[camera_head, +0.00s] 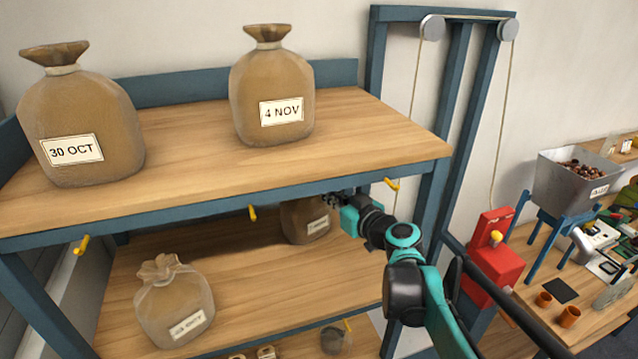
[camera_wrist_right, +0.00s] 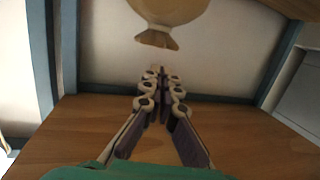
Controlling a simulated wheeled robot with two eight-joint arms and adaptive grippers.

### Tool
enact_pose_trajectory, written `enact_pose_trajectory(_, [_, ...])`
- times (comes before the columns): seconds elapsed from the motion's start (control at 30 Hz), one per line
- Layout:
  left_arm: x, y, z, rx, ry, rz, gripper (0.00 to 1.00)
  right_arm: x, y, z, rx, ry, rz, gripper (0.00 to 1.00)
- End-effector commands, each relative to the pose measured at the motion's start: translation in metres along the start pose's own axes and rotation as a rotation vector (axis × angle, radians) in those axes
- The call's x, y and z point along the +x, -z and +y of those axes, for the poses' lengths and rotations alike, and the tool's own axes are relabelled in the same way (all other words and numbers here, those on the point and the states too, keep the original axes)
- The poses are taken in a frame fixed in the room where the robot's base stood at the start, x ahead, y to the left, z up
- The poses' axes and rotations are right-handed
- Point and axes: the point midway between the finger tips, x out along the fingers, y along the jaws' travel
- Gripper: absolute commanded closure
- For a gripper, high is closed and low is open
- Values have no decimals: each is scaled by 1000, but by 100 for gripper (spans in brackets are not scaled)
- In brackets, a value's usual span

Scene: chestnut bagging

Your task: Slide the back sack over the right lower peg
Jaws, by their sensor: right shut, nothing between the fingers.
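The back sack (camera_head: 305,222) is brown with a white label and stands at the back of the middle shelf (camera_head: 240,285), partly hidden by the upper shelf and my right gripper. My right gripper (camera_head: 331,200) reaches under the upper shelf, near the sack's top. In the right wrist view the gripper (camera_wrist_right: 160,74) is shut and empty. There the sack (camera_wrist_right: 170,12) appears upside down, its tied neck beyond the fingertips with a gap. My left gripper is out of view.
A pale sack (camera_head: 174,302) stands front left on the middle shelf. Two labelled sacks (camera_head: 272,92) stand above. A dark round item (camera_head: 335,340) is below.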

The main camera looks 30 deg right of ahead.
Motion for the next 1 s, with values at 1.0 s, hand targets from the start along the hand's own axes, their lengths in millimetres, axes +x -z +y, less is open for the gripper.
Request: enact_pose_trajectory(1.0, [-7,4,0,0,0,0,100,117,-2,0,-3,1,-2,100])
